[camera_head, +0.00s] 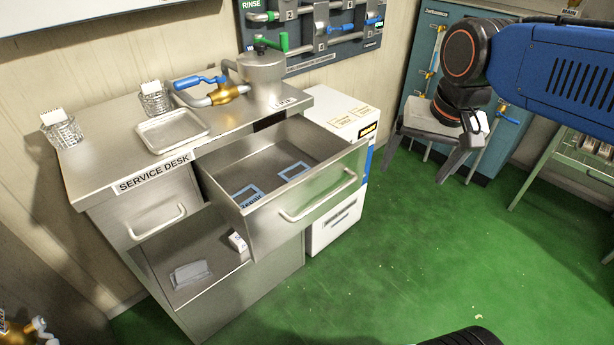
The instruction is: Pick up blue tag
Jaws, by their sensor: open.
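No loose blue tag stands out clearly. Inside the open drawer (285,150) lie two blue-edged rectangles, a left one (246,192) and a right one (293,170). I cannot tell whether they are tags or markings on the drawer floor. Blue lettering like "Repair" shows beside the left one, partly cut off by the drawer front. My gripper (472,128) is at the upper right, well to the right of the drawer. It is open, small and dark in this view, with nothing clearly held.
The steel service desk (105,165) carries a shallow tray (172,130), two wire baskets with white cards, a kettle (262,75) and a blue-handled valve (222,92). A white cabinet (335,225) stands beside it. Green floor is open.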

